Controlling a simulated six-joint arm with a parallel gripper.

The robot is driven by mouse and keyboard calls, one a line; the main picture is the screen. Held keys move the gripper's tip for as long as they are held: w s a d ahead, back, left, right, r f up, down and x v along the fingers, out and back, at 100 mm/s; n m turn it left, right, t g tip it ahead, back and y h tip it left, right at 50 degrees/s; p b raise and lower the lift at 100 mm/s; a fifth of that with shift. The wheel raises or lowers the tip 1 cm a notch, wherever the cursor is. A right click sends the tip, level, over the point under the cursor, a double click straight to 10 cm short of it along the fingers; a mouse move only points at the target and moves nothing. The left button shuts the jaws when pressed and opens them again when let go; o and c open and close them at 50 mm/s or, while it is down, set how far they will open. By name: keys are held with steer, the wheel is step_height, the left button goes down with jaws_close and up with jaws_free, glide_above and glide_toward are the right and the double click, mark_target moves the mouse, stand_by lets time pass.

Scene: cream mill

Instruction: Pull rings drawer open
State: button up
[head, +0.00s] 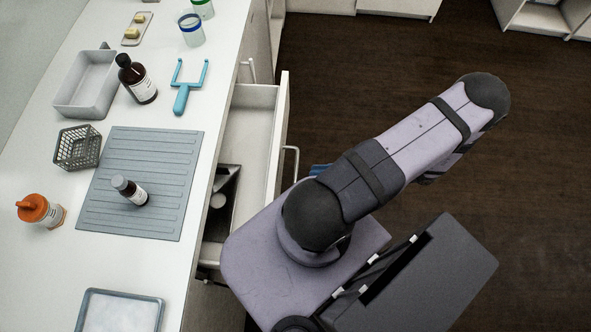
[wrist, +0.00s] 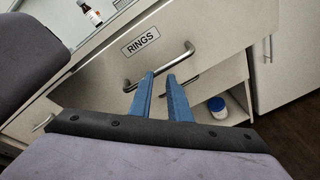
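The rings drawer (wrist: 110,62) has a pale front with a "RINGS" label (wrist: 141,40) and a metal bar handle (wrist: 184,54) in the wrist view. In the head view, what looks like the same drawer (head: 280,120) stands well out from the counter, its inside visible and its handle (head: 294,163) facing right. My gripper (wrist: 161,76) has its two blue fingers apart, with nothing seen between them. Their tips overlap the handle in the wrist view; contact cannot be told. In the head view my gripper (head: 320,170) is mostly hidden by my arm, just right of the handle.
The counter holds a grey ridged mat (head: 170,215), a small brown bottle (head: 130,190), a larger brown bottle (head: 137,80), a grey tray (head: 75,95) and a blue forked tool (head: 181,100). A white jar (wrist: 217,108) sits in an open space below the drawer. Dark floor lies right.

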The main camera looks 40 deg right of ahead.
mark_target(296, 172)
steer(key=m, duration=1)
steer(key=shift+b+x, duration=0.3)
steer(key=shift+x, duration=3.4)
steer(key=shift+c, duration=0.7)
jaws_close()
